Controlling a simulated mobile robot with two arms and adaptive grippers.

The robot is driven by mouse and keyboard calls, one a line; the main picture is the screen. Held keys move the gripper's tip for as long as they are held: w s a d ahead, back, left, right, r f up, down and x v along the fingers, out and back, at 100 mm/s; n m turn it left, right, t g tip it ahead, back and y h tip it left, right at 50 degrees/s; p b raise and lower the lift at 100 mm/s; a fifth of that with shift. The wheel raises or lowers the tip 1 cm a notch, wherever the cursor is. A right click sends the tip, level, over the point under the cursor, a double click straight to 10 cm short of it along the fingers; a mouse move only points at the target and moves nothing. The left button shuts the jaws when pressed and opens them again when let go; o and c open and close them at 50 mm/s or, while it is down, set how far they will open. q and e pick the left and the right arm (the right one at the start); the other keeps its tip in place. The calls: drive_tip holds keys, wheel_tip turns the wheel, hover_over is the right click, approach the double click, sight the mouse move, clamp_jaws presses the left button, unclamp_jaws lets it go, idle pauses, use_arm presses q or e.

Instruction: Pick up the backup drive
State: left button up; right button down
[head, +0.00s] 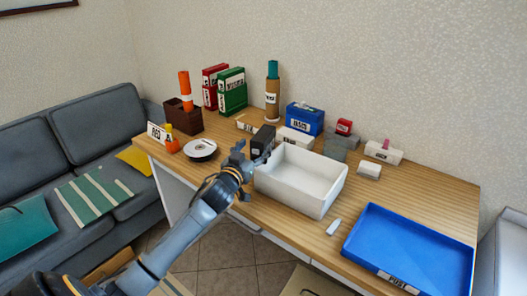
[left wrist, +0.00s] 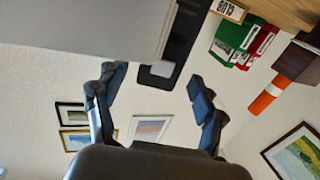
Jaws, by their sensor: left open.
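A black box-shaped object (head: 262,140), which looks like the backup drive, stands on the wooden desk just behind the left end of the white bin. My left gripper (head: 243,170) is open and empty, in front of this black object and beside the bin's left wall. In the left wrist view the black object (left wrist: 183,30) shows ahead of the open fingers (left wrist: 155,88), beside the bin's pale wall. A gap to the fingers seems to remain. Its lower part is partly hidden by the gripper in the head view. My right gripper is not in view.
The white bin (head: 287,193) is close on the gripper's right. A blue tray (head: 374,216) lies farther right. Binders (head: 232,97) and small boxes stand behind.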

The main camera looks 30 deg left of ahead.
sight(262, 140)
use_arm(q)
drive_tip(key=shift+w+a+r, duration=0.1)
drive_tip(key=shift+w+r, duration=0.05)
drive_tip(key=shift+w, duration=0.8)
drive_tip(key=shift+w+a+f, duration=0.1)
drive_tip(key=shift+w, duration=0.55)
drive_tip(key=shift+w+a+f, duration=0.1)
drive_tip(key=shift+w, duration=0.8)
clamp_jaws()
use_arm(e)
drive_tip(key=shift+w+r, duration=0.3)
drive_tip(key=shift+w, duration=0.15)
